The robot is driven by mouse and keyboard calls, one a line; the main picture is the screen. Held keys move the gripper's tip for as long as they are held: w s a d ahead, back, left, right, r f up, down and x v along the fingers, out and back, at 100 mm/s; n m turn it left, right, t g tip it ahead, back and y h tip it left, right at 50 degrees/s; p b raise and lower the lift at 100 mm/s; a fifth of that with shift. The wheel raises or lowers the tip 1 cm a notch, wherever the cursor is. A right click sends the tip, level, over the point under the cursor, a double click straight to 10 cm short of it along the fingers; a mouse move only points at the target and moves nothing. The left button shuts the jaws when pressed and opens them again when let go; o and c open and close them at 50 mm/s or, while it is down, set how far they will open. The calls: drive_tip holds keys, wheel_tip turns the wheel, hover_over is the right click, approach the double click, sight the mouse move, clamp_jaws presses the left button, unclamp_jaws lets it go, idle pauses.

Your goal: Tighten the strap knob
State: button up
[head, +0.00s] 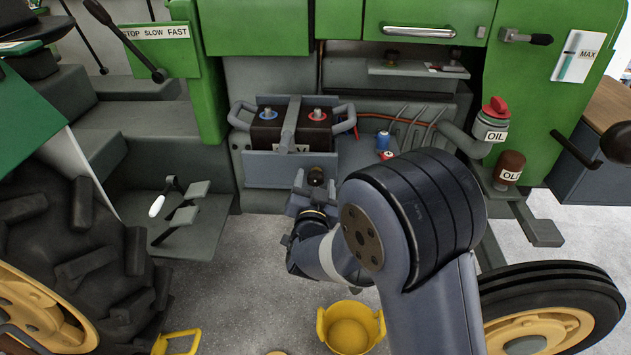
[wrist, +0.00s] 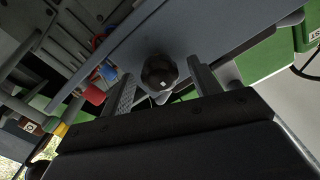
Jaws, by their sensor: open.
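The strap knob (head: 316,174) is a small dark knob on the front of the grey battery tray (head: 265,170). In the wrist view the knob (wrist: 159,71) is dark and faceted, with a small pale square on its face. My gripper (head: 312,192) is in front of the tray. In the wrist view the jaws of my gripper (wrist: 163,80) are open, one finger on each side of the knob. Gaps show between knob and fingers. A grey strap (head: 291,122) runs over the dark battery (head: 265,131).
A yellow bucket (head: 350,328) is on the floor below. A pedal step (head: 182,222) is to the left.

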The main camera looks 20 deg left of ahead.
drive_tip(key=shift+w, duration=0.3)
drive_tip(key=shift+c, duration=0.5)
drive_tip(key=c, duration=0.9)
